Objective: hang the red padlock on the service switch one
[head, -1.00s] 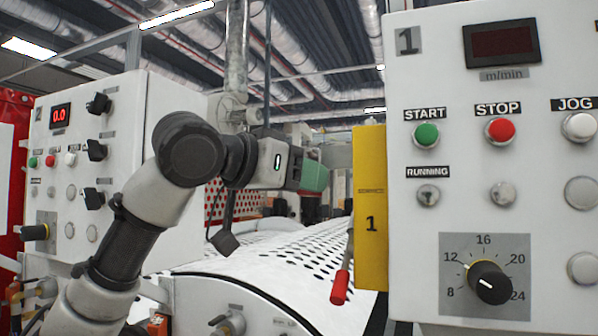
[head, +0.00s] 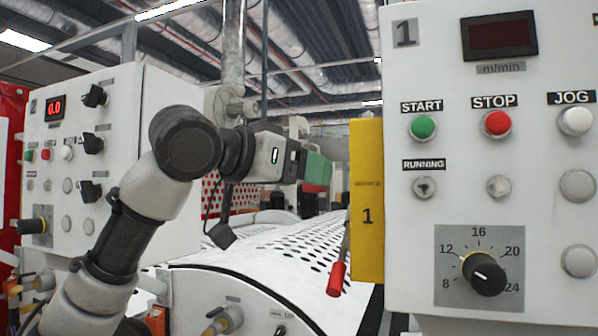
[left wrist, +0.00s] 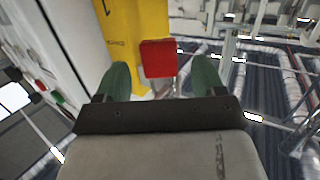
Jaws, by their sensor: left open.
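The yellow service plate marked 1 (head: 367,240) stands on edge at the left side of the right-hand panel. A lever with a red grip (head: 336,279) hangs beside it. My left gripper (head: 320,172), with green fingers, is just left of the plate's upper part. In the left wrist view my left gripper (left wrist: 160,78) is open. A red block, which looks like the padlock (left wrist: 158,58), shows between and beyond the fingertips, with gaps on both sides. Grey metal shows below it in that view. I cannot tell what the padlock hangs from. My right gripper is not in view.
The right panel (head: 540,210) has START, STOP and JOG buttons and a speed dial (head: 483,274). Panel 2 (head: 110,150) stands at the left behind my left arm. A perforated white cover (head: 270,250) lies below the gripper.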

